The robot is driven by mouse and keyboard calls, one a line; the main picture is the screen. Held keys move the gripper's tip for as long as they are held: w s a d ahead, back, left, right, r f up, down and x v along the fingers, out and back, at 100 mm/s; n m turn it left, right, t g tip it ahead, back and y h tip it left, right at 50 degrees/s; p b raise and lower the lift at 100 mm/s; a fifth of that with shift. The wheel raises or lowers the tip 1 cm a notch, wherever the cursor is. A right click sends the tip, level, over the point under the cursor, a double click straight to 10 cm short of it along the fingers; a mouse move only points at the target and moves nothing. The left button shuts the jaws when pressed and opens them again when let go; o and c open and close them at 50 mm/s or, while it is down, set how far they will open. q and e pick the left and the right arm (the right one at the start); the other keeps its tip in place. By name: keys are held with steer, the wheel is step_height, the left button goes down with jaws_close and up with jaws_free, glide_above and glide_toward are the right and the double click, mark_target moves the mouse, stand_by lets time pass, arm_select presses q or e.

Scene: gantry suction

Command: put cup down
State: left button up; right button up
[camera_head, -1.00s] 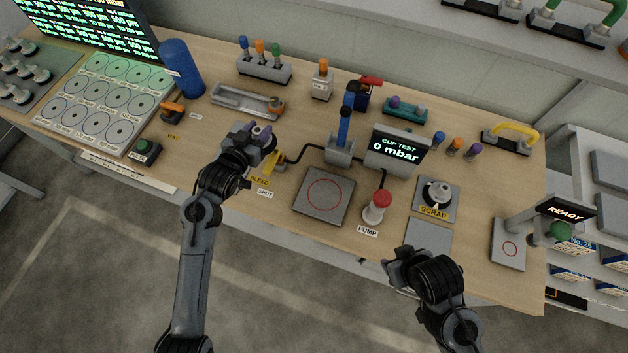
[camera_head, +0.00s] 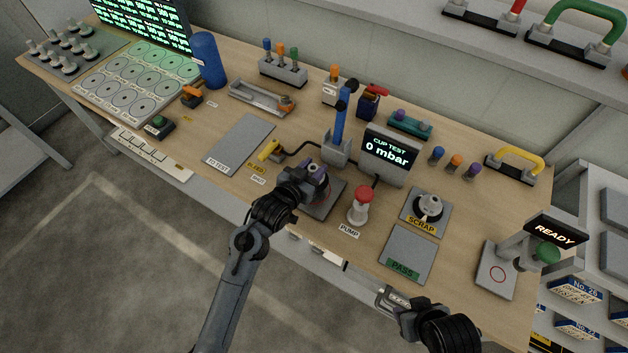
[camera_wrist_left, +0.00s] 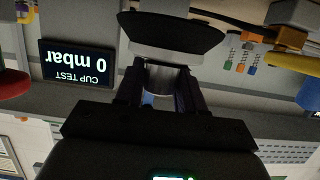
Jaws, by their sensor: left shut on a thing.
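In the left wrist view a suction cup with a wide black lip (camera_wrist_left: 172,36) and a silver fitting (camera_wrist_left: 162,77) sits between the fingers of my left gripper (camera_wrist_left: 160,92). The gripper is shut on the fitting. In the head view my left gripper (camera_head: 318,172) is over the grey test plate (camera_head: 334,193), in front of the blue post. The gripper covers much of the plate, and the cup is hidden there. I cannot tell whether the cup touches the plate. My right gripper (camera_head: 408,318) is low at the front right, off the table edge; its jaws are unclear.
The CUP TEST display (camera_head: 388,152) reads 0 mbar. The blue post (camera_head: 340,125) stands behind the plate, and the red-topped PUMP button (camera_head: 362,205) is to its right. The TO TEST plate (camera_head: 240,143) is bare.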

arm_select(q)
steer(key=shift+s+d+f, duration=0.1)
steer(key=shift+f, duration=0.45)
steer(key=shift+f+b, duration=0.3)
steer(key=shift+f, duration=1.5)
steer(key=shift+f, duration=0.15)
steer(key=o, duration=1.1)
